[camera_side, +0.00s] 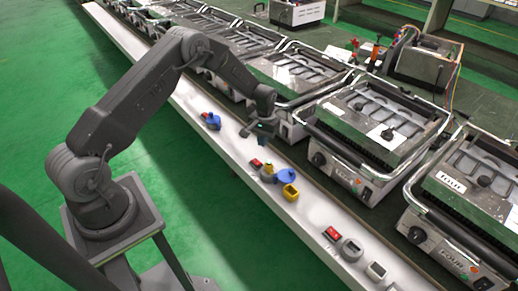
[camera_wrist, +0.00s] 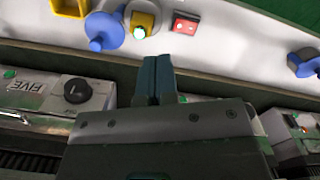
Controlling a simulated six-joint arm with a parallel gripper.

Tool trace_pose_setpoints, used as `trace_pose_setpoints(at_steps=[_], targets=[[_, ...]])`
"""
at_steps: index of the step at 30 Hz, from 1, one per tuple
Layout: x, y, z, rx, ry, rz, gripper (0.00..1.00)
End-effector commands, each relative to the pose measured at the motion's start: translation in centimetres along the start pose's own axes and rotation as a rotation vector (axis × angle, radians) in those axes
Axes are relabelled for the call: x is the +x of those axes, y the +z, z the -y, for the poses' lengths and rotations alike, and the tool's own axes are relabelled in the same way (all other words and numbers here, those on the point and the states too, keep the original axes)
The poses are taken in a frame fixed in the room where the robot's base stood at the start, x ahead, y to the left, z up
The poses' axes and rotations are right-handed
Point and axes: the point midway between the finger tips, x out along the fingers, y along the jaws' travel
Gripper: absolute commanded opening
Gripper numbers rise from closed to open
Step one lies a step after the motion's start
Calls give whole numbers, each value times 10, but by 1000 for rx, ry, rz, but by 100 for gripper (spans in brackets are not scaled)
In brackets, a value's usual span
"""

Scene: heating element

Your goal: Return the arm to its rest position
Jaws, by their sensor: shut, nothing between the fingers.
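My gripper (camera_side: 262,128) hangs over the white shelf strip, beside the row of grill machines, in the side view. In the wrist view my gripper (camera_wrist: 157,68) shows its two dark fingers pressed together, with nothing between them. Below it on the strip are a blue round part (camera_side: 286,175), a yellow block (camera_side: 291,192), a yellow part (camera_side: 268,170) and a red switch (camera_side: 255,163). The wrist view also shows the blue part (camera_wrist: 104,30), the yellow part (camera_wrist: 145,18) and the red switch (camera_wrist: 185,23), all apart from the fingers.
Grill machines (camera_side: 372,125) with raised metal frames line the strip's right side, close to my gripper. Another blue part (camera_side: 211,121) lies farther up the strip. A red switch (camera_side: 332,234) and a grey knob (camera_side: 351,250) lie nearer. The green floor (camera_side: 205,200) left of the strip is open.

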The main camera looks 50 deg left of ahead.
Motion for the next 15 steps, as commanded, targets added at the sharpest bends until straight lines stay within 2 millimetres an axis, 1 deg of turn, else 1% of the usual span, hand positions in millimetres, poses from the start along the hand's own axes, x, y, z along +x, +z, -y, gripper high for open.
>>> trace_pose_setpoints(at_steps=[1, 2, 3, 5, 6, 8, 9, 11, 12, 14, 15], targets=[[-29, 4, -7, 19, 2, -19, 0], [-43, 6, -9, 26, 3, -32, 0], [-61, 10, -12, 37, 5, -49, 0], [-90, 18, -17, 56, 8, -74, 0], [-110, 25, -20, 69, 10, -93, 0], [-139, 38, -25, 89, 14, -120, 0], [-157, 47, -28, 102, 16, -139, 0], [-183, 63, -31, 122, 20, -165, 0], [-200, 74, -33, 136, 22, -184, 0], [-223, 92, -35, 157, 26, -212, 0], [-237, 105, -36, 169, 29, -231, 0]])
